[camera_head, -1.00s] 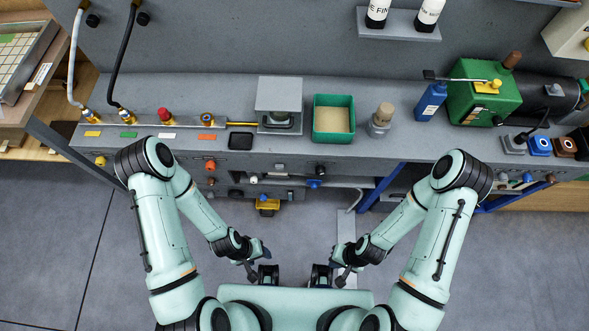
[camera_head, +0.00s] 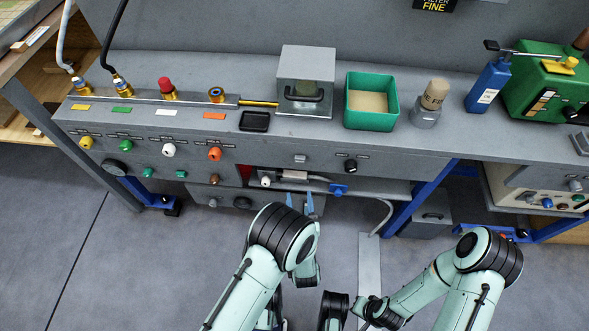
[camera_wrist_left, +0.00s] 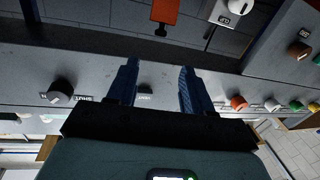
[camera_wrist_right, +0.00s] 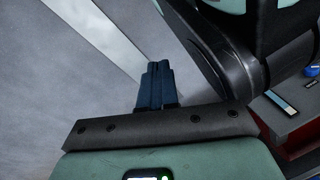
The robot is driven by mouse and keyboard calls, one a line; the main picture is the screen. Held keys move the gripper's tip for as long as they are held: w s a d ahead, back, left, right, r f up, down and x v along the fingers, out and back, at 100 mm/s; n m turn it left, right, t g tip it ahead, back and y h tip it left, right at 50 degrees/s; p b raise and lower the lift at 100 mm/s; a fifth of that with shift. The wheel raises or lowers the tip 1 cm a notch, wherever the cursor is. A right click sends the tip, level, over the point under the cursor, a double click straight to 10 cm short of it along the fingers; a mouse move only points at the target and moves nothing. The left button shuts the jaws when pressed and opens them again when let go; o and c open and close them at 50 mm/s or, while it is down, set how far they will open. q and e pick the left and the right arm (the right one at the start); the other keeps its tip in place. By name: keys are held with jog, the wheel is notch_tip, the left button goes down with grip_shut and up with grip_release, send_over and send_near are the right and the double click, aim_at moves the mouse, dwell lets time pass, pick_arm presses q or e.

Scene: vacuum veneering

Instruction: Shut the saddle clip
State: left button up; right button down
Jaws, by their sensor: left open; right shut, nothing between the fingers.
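I cannot pick out the saddle clip with certainty. A small pale block (camera_head: 294,176) sits in the opening under the bench front. An orange-red tab (camera_wrist_left: 164,12) with a dark end shows at the top of the left wrist view, beyond the fingertips. My left gripper (camera_head: 300,204) is open and empty, its blue fingers just below and in front of that opening. In the left wrist view the fingers (camera_wrist_left: 156,82) stand apart before the grey panel. My right gripper (camera_wrist_right: 155,72) is shut and empty, its fingers together over the floor, away from the bench.
A white knob (camera_head: 265,182) and a blue fitting (camera_head: 338,189) with a hose flank the block. Coloured knobs, including an orange one (camera_head: 214,154), stick out of the panel. A green bin (camera_head: 372,117) stands on the bench. The floor in front is clear.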

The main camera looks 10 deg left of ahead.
pick_arm(q)
jog(key=w+b, duration=0.1)
jog(key=w, duration=0.3)
jog(key=w+a+b, duration=0.1)
jog(key=w, duration=0.3)
jog(key=w+a+b, duration=0.1)
jog(key=w, duration=0.3)
jog(key=shift+w+a, duration=0.2)
jog(key=shift+w, duration=0.2)
pick_arm(e)
jog(key=s+f+g, duration=0.2)
jog(key=s+f, duration=0.2)
jog(key=s, duration=0.3)
jog(key=shift+d, duration=0.4)
pick_arm(q)
grip_shut()
